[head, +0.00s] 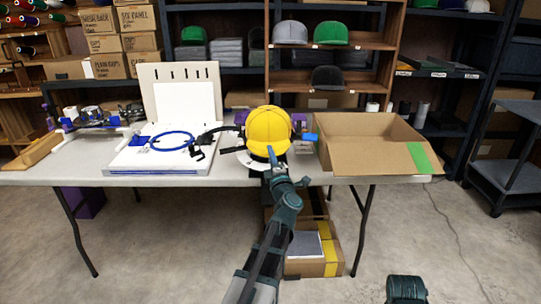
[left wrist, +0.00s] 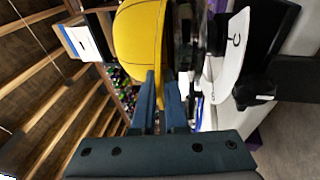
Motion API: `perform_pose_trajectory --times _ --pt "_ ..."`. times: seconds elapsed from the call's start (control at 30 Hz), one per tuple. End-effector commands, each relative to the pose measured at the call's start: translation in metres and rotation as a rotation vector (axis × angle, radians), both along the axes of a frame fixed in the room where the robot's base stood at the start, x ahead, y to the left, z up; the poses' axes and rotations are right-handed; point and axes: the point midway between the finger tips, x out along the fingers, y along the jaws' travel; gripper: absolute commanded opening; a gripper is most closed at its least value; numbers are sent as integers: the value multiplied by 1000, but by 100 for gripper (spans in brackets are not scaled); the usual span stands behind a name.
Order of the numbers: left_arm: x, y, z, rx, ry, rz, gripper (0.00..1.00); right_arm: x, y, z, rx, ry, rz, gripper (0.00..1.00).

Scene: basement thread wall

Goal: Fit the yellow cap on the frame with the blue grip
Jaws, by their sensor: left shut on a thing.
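The yellow cap (head: 268,130) is raised above the middle of the table's front edge, with its rounded crown showing. My left gripper (head: 273,160) is shut on its lower front edge. In the left wrist view the fingers (left wrist: 162,90) meet the yellow cap (left wrist: 143,42) at its lower edge. The blue grip (head: 309,136) sticks out to the right of the cap. The frame it belongs to is mostly hidden behind the cap, so I cannot tell whether they touch. A pale, marked plate (head: 246,161) shows below the cap and in the left wrist view (left wrist: 230,60).
A white board with a blue hoop (head: 171,141) lies left of the cap. An open cardboard box (head: 375,158) stands close on the right. Black and white equipment (head: 100,117) sits at the table's left. Shelves with caps line the wall behind.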

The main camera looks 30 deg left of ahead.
Motion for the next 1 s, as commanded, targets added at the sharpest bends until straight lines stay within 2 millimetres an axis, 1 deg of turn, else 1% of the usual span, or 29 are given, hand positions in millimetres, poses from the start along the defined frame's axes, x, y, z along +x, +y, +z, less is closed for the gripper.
perform_pose_trajectory --times 0.47,0.5,0.67,1.0 --pt "0 0 0 0 0 0 0 0 0 0 0 0 0 50" --pt "0 0 0 0 0 0 16 0 0 0 0 0 0 50" --pt "0 0 0 0 0 0 45 0 0 0 0 0 0 50" --pt "-2 -2 -1 0 0 0 46 0 0 -1 0 0 0 50"
